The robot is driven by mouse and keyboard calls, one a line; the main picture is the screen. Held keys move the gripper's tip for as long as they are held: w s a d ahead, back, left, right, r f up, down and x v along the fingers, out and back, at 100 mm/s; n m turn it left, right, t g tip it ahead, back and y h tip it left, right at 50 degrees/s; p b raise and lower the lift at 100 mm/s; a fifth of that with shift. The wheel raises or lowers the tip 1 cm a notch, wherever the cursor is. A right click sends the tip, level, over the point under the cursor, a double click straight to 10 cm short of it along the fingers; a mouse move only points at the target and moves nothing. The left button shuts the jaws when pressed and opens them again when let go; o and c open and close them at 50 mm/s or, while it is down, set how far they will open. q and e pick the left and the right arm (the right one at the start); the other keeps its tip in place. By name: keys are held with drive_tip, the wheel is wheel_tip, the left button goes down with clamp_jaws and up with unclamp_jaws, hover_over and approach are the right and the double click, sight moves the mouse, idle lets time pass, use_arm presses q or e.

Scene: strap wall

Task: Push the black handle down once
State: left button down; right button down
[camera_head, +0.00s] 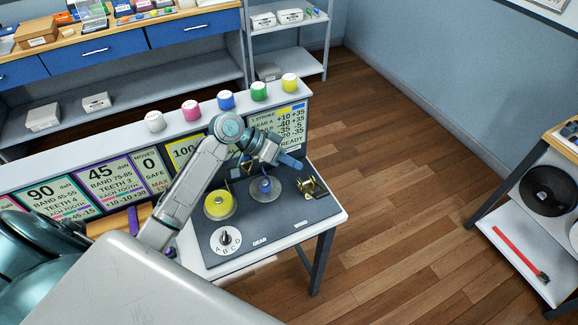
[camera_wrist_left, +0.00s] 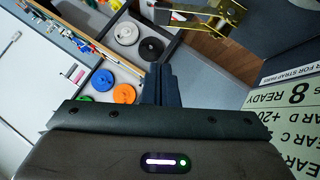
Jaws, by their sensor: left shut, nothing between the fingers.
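A brass ratchet fitting (camera_head: 312,187) stands at the right end of the dark panel (camera_head: 262,222). A brass bracket (camera_wrist_left: 222,18) shows at the top of the left wrist view. The black handle is too small or hidden to pick out clearly at this fitting. My left gripper (camera_head: 291,163) is shut and empty, just above and behind the fitting, apart from it as far as I can tell. Its shut fingers (camera_wrist_left: 158,84) point up in the left wrist view, to the left of the brass bracket. My right gripper is not in view.
A lettered dial (camera_head: 226,239) is nearer. The board (camera_head: 92,192) with number signs runs behind, with several coloured caps on top.

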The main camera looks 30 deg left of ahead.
sight(324, 191)
use_arm(q)
drive_tip(key=d+f+b, duration=0.4)
drive_tip(key=f, duration=0.1)
drive_tip(key=w+d+f+b, duration=0.1)
drive_tip(key=d+f+b, duration=0.1)
drive_tip(key=shift+f, duration=0.2)
